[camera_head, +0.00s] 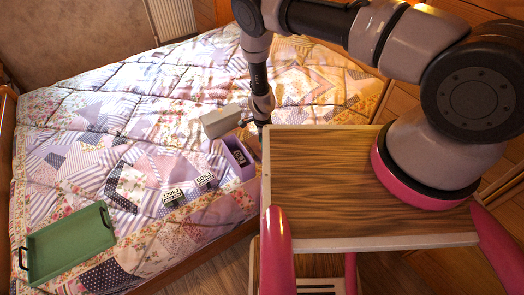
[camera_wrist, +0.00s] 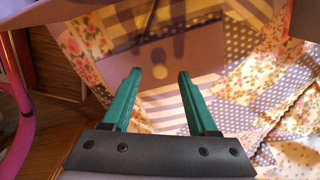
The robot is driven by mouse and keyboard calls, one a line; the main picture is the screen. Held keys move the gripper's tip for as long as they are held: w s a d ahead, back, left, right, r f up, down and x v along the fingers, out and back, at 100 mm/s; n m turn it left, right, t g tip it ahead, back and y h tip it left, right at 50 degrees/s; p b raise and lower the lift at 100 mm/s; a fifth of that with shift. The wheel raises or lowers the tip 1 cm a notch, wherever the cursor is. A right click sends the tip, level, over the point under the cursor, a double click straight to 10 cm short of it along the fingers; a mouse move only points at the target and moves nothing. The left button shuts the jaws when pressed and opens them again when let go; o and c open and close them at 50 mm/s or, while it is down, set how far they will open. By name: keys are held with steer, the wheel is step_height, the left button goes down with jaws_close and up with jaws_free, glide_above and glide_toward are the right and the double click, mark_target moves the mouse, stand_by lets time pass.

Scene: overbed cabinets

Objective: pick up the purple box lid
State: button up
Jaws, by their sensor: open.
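A purple box (camera_head: 236,158) with an open top stands near the bed's right edge in the head view, with a dark item inside. A grey flat-sided piece (camera_head: 221,120) lies just behind it; I cannot tell whether this is the lid. My gripper (camera_wrist: 160,72) is open and empty in the wrist view, with teal fingers apart above the quilt. In the head view the arm's end comes down right beside the box, and its fingers are hard to make out there.
Two small labelled boxes, one on the left (camera_head: 173,197) and one on the right (camera_head: 205,181), lie on the patchwork quilt (camera_head: 90,110). A green tray (camera_head: 68,243) lies at the bed's front left. The quilt's far part is clear.

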step_height(320, 180, down, 2)
steer(key=shift+f, duration=0.1)
jaws_close()
